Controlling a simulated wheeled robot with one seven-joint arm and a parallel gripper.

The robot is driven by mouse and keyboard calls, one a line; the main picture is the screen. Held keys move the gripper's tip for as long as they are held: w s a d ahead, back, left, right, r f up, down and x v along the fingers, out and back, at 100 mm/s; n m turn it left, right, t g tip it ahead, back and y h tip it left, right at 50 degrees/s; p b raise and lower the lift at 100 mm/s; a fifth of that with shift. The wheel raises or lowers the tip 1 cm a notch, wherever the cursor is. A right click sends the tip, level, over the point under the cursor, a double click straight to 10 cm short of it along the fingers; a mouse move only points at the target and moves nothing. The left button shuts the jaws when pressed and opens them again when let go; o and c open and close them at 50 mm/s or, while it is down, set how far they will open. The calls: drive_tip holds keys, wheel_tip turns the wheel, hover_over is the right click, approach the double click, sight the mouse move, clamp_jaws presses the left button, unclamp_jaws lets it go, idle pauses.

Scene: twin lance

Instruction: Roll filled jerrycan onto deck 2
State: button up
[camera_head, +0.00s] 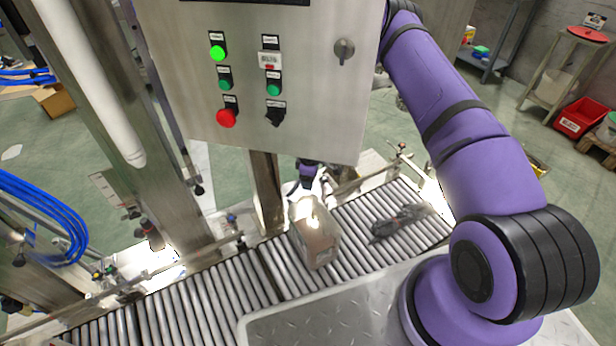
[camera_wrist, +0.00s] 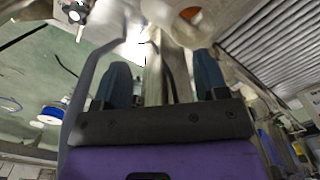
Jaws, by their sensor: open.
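A pale, boxy jerrycan (camera_head: 316,240) stands on the roller conveyor (camera_head: 350,262), close to a seam between roller sections. Its top is brightly lit. No label shows which section is deck 2. My gripper (camera_head: 306,182) is partly visible at the can's far upper end, below the control box. The wrist view shows its two dark blue fingers (camera_wrist: 163,78) spread apart. A pale surface with an orange-brown opening (camera_wrist: 190,14) shows beyond them; I cannot tell whether it is the can. Contact between fingers and can cannot be seen.
A steel control box (camera_head: 290,120) with green and red buttons overhangs the conveyor's far side. A dark, irregular shape (camera_head: 398,222) lies on the rollers right of the can. Left rollers (camera_head: 180,308) are clear. Steel posts (camera_head: 266,190) and guide rails stand behind.

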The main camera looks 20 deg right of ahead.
wheel_tip(320, 180, down, 11)
drive_tip(key=shift+r, duration=0.1)
idle(0.4)
clamp_jaws()
drive_tip(key=shift+o, duration=1.4)
unclamp_jaws()
drive_tip(key=shift+r, duration=0.15)
drive_tip(key=shift+o, duration=0.3)
wheel_tip(320, 180, up, 11)
drive_tip(key=shift+f, duration=0.2)
